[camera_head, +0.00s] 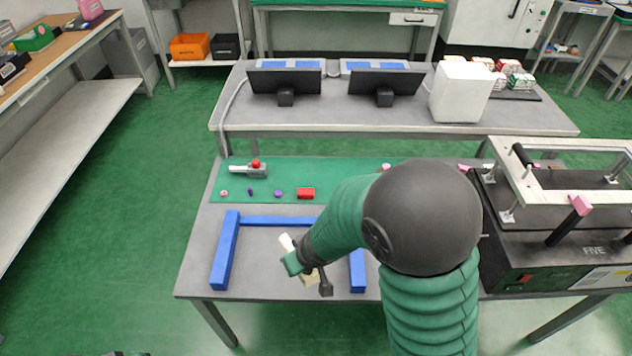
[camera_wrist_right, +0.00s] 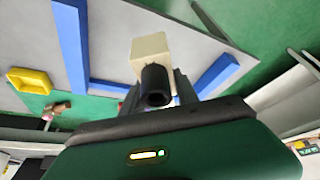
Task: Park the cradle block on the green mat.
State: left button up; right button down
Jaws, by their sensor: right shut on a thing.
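The green mat (camera_head: 340,178) lies along the back of the near table. A cream block (camera_wrist_right: 150,48), likely the cradle block, is at my right gripper (camera_wrist_right: 156,97). A dark round part (camera_wrist_right: 155,82) sits in front of it, between the fingers. In the head view the cream block (camera_head: 308,277) shows only in part, beside my green and black wrist. My right gripper is shut on it, over the grey table inside the blue frame (camera_head: 226,250), in front of the mat. The contact is partly hidden.
A yellow piece (camera_wrist_right: 28,80) shows in the wrist view. A dark machine (camera_head: 560,240) stands right. My right arm hides part of the mat.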

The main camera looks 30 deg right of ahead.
aim_at(308, 179)
jog(key=i+l+u, duration=0.1)
jog(key=l, duration=0.25)
jog(key=i+l+u, duration=0.1)
jog(key=l, duration=0.25)
jog(key=i+l, duration=0.1)
jog(key=i, duration=0.25)
jog(key=i+l+u, duration=0.1)
jog(key=i, duration=0.2)
